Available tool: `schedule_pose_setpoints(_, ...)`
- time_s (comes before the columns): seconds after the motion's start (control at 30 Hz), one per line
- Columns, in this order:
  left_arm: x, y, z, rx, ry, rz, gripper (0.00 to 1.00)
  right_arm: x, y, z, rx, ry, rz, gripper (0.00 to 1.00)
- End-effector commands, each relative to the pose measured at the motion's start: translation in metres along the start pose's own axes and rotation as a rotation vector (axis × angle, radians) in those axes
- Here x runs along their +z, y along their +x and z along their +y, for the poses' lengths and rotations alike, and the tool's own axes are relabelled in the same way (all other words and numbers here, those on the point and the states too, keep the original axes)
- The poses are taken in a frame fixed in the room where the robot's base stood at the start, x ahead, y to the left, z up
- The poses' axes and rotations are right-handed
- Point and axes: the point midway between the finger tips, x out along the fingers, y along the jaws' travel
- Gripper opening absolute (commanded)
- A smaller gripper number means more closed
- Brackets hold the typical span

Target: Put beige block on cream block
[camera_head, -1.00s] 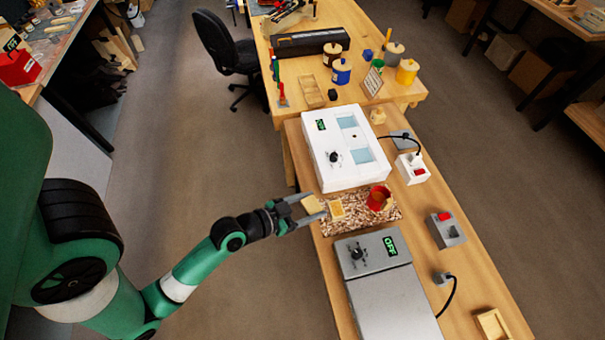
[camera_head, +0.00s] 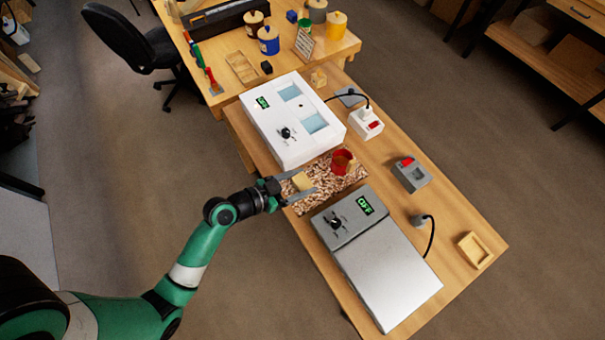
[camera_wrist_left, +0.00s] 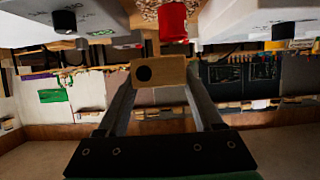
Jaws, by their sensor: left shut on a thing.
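My left gripper (camera_head: 295,186) is shut on a small beige block (camera_head: 302,181) above the front left part of a mat covered in wood chips (camera_head: 324,178). In the left wrist view the beige block (camera_wrist_left: 158,72) sits between the fingers and shows a round dark hole. I cannot make out the cream block clearly now; the held block and gripper cover the part of the mat where a pale yellow block stood. Whether the held block touches anything below it I cannot tell. My right gripper is not in view.
A red cup (camera_head: 343,162) stands on the mat just beyond the gripper. A white machine (camera_head: 292,120) stands behind the mat and a grey machine (camera_head: 375,255) in front.

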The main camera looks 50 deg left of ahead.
Motion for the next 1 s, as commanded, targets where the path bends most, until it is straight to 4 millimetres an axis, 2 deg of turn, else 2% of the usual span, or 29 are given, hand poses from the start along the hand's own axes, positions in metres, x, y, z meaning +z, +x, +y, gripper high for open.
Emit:
schedule_pose_setpoints(0.03,0.018,0.013,-0.007,0.000,-0.004,-0.004,0.15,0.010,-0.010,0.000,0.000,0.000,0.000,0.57)
schedule_pose_setpoints(0.2,0.035,0.035,-0.025,0.000,-0.002,-0.003,0.15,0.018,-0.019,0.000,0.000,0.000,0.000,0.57)
schedule_pose_setpoints(0.43,0.040,0.042,-0.031,0.001,-0.002,-0.003,0.15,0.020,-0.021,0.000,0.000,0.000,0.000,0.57)
schedule_pose_setpoints(0.63,0.069,0.056,-0.033,0.002,-0.003,-0.005,0.15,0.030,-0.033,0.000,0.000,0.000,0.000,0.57)
schedule_pose_setpoints(1.0,0.073,0.057,-0.033,0.001,-0.001,-0.003,0.15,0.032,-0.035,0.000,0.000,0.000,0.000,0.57)
